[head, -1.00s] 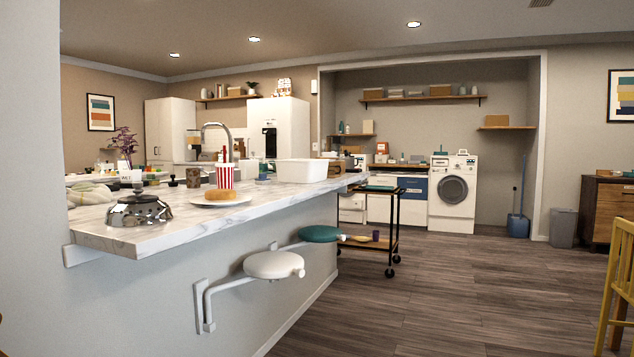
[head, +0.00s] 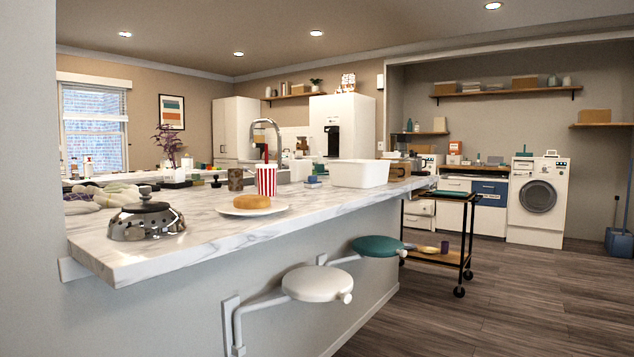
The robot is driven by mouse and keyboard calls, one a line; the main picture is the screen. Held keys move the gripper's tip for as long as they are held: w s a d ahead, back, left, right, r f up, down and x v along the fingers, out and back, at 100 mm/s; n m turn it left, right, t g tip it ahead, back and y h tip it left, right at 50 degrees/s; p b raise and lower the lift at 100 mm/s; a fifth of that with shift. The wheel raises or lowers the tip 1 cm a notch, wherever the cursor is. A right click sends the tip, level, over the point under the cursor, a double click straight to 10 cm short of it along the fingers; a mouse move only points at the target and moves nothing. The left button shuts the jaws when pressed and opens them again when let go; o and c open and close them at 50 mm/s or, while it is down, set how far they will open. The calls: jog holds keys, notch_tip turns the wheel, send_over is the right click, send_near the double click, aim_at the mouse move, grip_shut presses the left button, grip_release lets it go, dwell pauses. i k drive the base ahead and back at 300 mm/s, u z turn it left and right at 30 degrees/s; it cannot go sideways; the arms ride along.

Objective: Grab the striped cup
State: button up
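The striped cup (head: 266,181) is red and white with a red straw. It stands upright on the marble counter (head: 200,217), just behind a white plate (head: 273,210) with a bread roll (head: 251,202) on it. The plate and roll hide part of the cup's base. My gripper is not in view.
A brown patterned mug (head: 235,179) and a white basin (head: 359,174) stand near the cup. Two wall-mounted stools, white (head: 317,284) and teal (head: 378,246), jut out below the counter. Floor at right (head: 520,300) is clear.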

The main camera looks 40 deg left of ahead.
aim_at(267, 174)
jog(key=u, duration=0.1)
jog(key=i, duration=1.5)
jog(key=u, duration=1.35)
jog(key=i, duration=0.85)
jog(key=u, duration=0.95)
